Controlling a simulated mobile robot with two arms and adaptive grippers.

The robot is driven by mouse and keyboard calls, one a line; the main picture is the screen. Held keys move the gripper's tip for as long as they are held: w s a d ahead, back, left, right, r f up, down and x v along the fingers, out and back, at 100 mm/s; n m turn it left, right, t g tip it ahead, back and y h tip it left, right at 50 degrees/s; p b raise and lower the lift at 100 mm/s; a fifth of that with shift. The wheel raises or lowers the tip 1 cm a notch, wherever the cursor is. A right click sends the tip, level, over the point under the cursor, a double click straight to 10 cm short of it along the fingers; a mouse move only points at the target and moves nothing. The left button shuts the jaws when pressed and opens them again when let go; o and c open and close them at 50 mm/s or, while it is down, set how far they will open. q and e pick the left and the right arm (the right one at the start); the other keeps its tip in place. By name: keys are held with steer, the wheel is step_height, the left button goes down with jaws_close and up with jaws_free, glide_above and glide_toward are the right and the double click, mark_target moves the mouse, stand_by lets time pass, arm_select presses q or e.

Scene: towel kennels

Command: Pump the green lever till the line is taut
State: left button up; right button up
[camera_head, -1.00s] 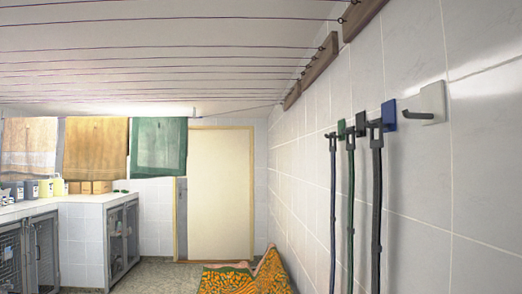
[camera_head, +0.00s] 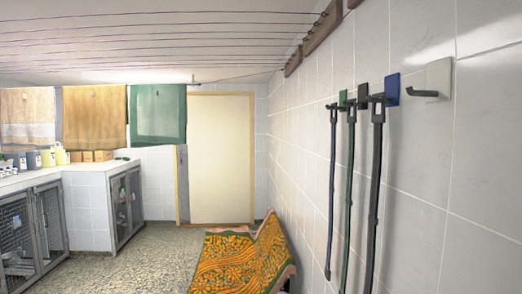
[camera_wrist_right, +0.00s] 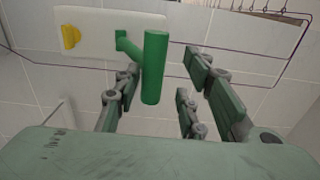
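The green lever (camera_wrist_right: 154,68) shows in the right wrist view, a thick upright bar joined by a short arm to a white plate (camera_wrist_right: 85,33) with a yellow part (camera_wrist_right: 71,37). My right gripper (camera_wrist_right: 165,85) is open, its fingers spread on either side of the lever's lower part; I cannot tell whether they touch it. A thin dark line (camera_wrist_right: 240,84) crosses the wrist view. In the head view, a thin line (camera_head: 236,77) runs above the hanging towels to the right wall. Neither gripper shows in the head view; the left is out of sight.
Brown, tan and green towels (camera_head: 158,112) hang at the back left. Wire-doored kennels (camera_head: 48,222) stand under a counter with bottles. An orange-green patterned cloth (camera_head: 235,260) lies near the cream door (camera_head: 221,160). Leads (camera_head: 376,190) hang on the right wall.

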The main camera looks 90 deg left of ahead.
steer(key=shift+d+f, duration=0.1)
steer(key=shift+d, duration=2.85)
steer(key=shift+a, duration=0.1)
